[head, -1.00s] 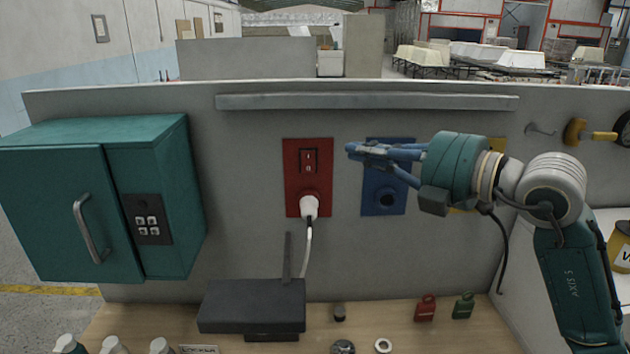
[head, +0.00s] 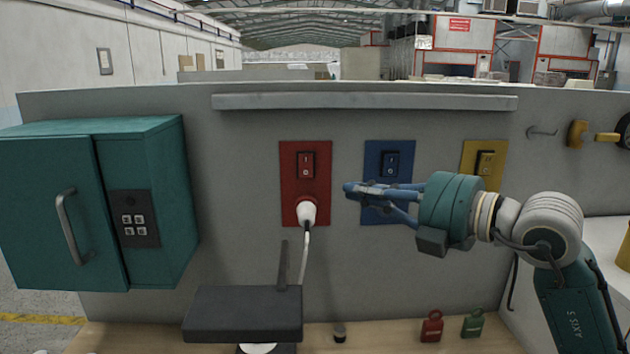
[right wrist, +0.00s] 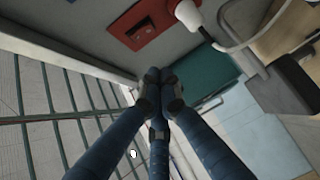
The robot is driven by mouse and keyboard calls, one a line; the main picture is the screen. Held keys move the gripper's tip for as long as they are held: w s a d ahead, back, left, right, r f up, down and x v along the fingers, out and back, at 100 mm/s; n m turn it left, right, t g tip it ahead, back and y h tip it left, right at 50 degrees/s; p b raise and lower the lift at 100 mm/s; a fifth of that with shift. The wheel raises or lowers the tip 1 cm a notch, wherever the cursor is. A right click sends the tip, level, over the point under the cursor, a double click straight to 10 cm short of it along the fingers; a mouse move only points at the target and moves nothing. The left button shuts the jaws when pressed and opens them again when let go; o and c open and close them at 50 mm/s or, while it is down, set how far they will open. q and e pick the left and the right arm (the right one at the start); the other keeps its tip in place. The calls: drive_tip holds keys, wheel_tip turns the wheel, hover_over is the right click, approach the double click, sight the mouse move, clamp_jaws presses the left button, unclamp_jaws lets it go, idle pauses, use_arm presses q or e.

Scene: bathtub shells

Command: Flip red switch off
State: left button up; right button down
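The red switch (head: 306,165) is a dark rocker marked "I" and "O" on the upper part of a red wall panel (head: 289,190). A white plug (head: 307,213) sits in the socket below it. My right gripper (head: 352,188) is to the right of the red panel, slightly lower than the switch, in front of the blue panel (head: 372,158). Its blue fingers point left and do not appear to touch the switch. In the right wrist view its fingertips (right wrist: 160,75) meet with nothing between them, and the red panel (right wrist: 155,12) shows above them. My left gripper is out of view.
A blue switch (head: 391,163) and a yellow panel (head: 470,156) are on the wall to the right. A teal cabinet (head: 155,170) hangs at left. A dark box (head: 243,310) and a white cord (head: 306,255) are below the plug. A grey ledge (head: 360,103) runs above.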

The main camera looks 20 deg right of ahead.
drive_tip(key=p, duration=0.6)
approach(306, 166)
drive_tip(key=w+a, duration=0.1)
drive_tip(key=w+a+f, duration=0.1)
drive_tip(key=a, duration=0.1)
drive_tip(key=w+a+f, duration=0.1)
drive_tip(key=shift+w+a, duration=0.25)
drive_tip(key=shift+a, duration=0.1)
drive_tip(key=shift+w+d+f+p, duration=0.25)
drive_tip(key=shift+w+p, duration=0.05)
drive_tip(key=shift+w, duration=0.25)
drive_tip(key=shift+a, duration=0.1)
